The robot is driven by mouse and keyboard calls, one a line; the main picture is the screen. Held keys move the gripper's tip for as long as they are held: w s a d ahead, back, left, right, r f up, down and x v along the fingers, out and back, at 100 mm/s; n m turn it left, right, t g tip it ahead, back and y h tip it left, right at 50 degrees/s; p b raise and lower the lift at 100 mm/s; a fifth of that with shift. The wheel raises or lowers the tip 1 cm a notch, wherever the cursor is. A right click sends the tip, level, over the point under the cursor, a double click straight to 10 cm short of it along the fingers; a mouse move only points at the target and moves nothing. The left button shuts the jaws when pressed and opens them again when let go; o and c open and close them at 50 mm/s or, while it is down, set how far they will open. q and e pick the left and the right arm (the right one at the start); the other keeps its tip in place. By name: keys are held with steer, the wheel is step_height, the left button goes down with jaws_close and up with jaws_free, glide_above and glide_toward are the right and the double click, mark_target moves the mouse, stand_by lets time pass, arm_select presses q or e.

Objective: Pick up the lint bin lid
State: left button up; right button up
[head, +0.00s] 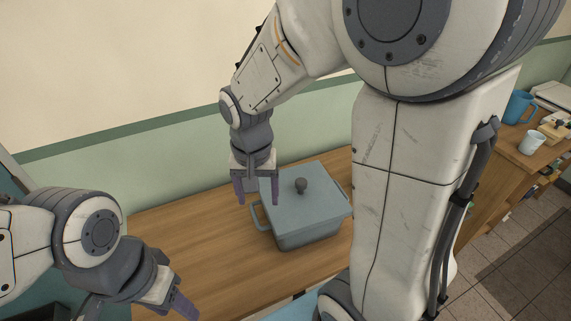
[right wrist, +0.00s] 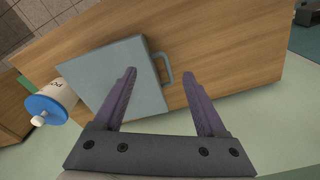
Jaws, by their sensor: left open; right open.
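In the right wrist view the lid (right wrist: 100,78) lies beyond the left finger, and a side handle (right wrist: 164,70) shows between the fingertips; I cannot make out the knob there. My right gripper (head: 258,196) is open and empty, pointing down, just left of the knob in the head view. My left gripper (head: 183,303) is open and empty at the lower left, away from the bin.
The wooden counter (head: 185,235) is clear left of the bin. A white container with a blue end (right wrist: 47,104) stands near the bin in the right wrist view. A blue pitcher (head: 519,107) and white cup (head: 532,142) stand far right. My right arm hides part of the counter.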

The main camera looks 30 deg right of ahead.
steer(key=w+d+r+m+h+p, duration=0.1)
steer(key=w+d+m+p, duration=0.1)
steer(key=d+m, duration=0.3)
steer(key=w+d+r+m+p, duration=0.1)
steer(key=w+d+m, duration=0.2)
steer(key=d, duration=0.5)
glide_above(301, 181)
steer(key=f, duration=0.5)
steer(key=shift+s+a+p, duration=0.35)
steer(key=shift+s, duration=0.05)
steer(key=shift+w+d+f+p, duration=0.15)
steer(key=shift+f+p, duration=0.3)
steer(key=shift+f, duration=0.35)
steer(key=f, duration=0.2)
steer(key=f+p, duration=0.1)
steer(key=f, duration=0.1)
steer(key=shift+w+d, duration=0.2)
steer(key=shift+d, duration=0.05)
arm_select(q)
step_height(301, 181, up, 7)
steer(key=shift+r, duration=0.15)
steer(key=shift+s+a, duration=0.1)
arm_select(e)
steer(key=shift+c, duration=0.3)
jaws_close()
steer(key=shift+r, duration=0.1)
